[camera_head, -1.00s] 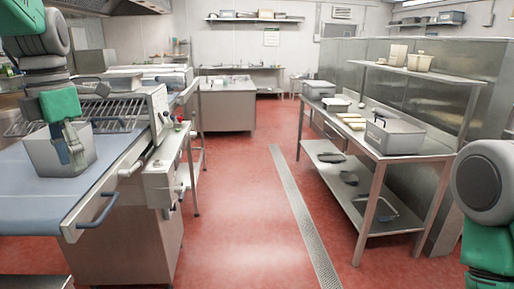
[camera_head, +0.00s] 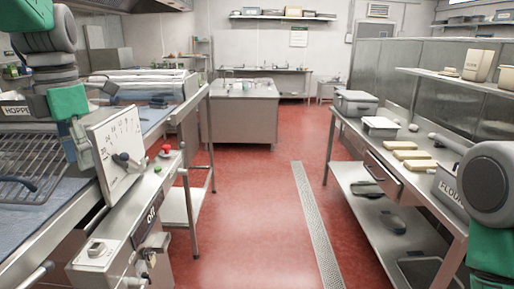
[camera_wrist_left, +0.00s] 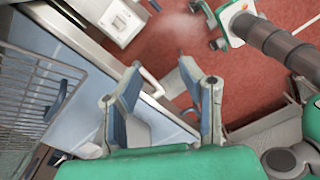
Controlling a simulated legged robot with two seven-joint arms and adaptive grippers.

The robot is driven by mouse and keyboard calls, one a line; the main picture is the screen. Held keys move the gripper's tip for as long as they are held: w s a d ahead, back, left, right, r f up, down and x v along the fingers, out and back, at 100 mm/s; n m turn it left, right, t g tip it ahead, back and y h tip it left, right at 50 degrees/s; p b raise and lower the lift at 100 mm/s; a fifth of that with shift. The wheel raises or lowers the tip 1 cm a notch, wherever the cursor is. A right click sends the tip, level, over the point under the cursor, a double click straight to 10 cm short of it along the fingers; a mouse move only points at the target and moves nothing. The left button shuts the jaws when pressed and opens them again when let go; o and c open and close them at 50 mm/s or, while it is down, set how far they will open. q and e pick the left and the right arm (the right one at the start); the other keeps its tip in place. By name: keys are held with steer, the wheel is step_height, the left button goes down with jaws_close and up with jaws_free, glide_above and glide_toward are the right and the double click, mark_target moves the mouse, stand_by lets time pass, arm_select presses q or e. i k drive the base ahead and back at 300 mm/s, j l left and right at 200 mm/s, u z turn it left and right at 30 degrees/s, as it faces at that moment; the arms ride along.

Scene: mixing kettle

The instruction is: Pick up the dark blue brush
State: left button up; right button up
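I cannot make out a dark blue brush in either current view. My left gripper (camera_head: 82,148) is at the left of the head view, close to the machine's white dial panel, which partly hides it. In the left wrist view, my left gripper (camera_wrist_left: 160,82) has its two grey-blue fingers spread apart. Nothing is held between them. My right gripper is out of view; only part of my right arm shows at the right edge.
A machine with a blue belt (camera_wrist_left: 75,72), a wire guard (camera_head: 25,155) and a control box (camera_head: 125,250) stands close on the left. A steel table (camera_head: 400,180) with containers and yellow blocks is on the right. The red floor (camera_head: 255,215) between them is clear.

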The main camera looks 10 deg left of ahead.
mark_target(156, 103)
steer(key=i+j+u, duration=0.15)
steer(key=i, duration=1.55)
steer(key=i+l+u, duration=0.15)
steer(key=i, duration=1.55)
steer(key=i+j, duration=0.15)
steer(key=j, duration=0.2)
steer(key=i+j, duration=0.2)
steer(key=i+j+u, duration=0.1)
steer(key=j, duration=0.35)
steer(key=i, duration=0.1)
